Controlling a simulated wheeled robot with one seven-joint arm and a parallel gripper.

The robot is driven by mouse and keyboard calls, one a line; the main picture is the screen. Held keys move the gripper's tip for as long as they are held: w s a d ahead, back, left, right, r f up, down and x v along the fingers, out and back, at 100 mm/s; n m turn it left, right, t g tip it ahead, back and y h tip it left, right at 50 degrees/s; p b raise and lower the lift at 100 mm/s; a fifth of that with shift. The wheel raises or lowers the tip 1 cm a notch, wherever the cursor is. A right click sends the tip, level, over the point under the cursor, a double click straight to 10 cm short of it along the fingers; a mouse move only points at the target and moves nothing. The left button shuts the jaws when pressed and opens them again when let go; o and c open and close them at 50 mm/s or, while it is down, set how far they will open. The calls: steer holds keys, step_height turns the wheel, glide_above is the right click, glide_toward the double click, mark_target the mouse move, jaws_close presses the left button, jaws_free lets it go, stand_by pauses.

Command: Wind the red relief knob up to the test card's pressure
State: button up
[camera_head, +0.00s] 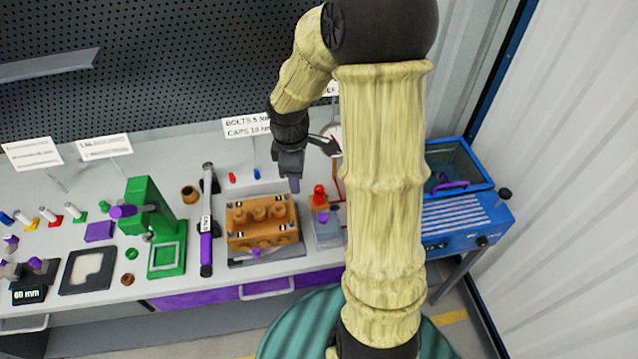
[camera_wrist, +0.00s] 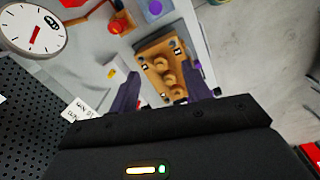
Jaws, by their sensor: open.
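The red relief knob (camera_head: 319,192) stands on a small orange block to the right of the orange pump body (camera_head: 262,236). In the wrist view the red knob (camera_wrist: 115,26) is near the top, left of the pump body (camera_wrist: 156,52). The round white gauge (camera_head: 333,133) is partly hidden by my arm; in the wrist view its face (camera_wrist: 20,22) shows a red needle, but the numbers are not legible. My gripper (camera_head: 292,182) hangs above and left of the red knob, apart from it. Its fingers (camera_wrist: 163,95) are open and empty. I cannot make out a test card's pressure.
A grey box with a purple knob (camera_head: 328,232) stands just in front of the red knob. A green press (camera_head: 150,215) and a purple-handled tool (camera_head: 206,245) are left of the pump. A blue tank (camera_head: 460,160) stands at right. Card signs (camera_head: 246,124) stand behind.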

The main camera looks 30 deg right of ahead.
steer(key=w+d+f+n, duration=0.2)
steer(key=w+d+n, duration=0.4)
steer(key=n+p, duration=0.1)
steer(key=n, duration=0.3)
glide_above(319, 188)
steer(key=shift+d+g+y, duration=0.1)
steer(key=shift+g+y, duration=0.2)
steer(key=shift+f, duration=0.15)
step_height(319, 188, down, 17)
steer(key=p, duration=0.4)
steer(key=shift+f, duration=0.1)
steer(key=c, duration=1)
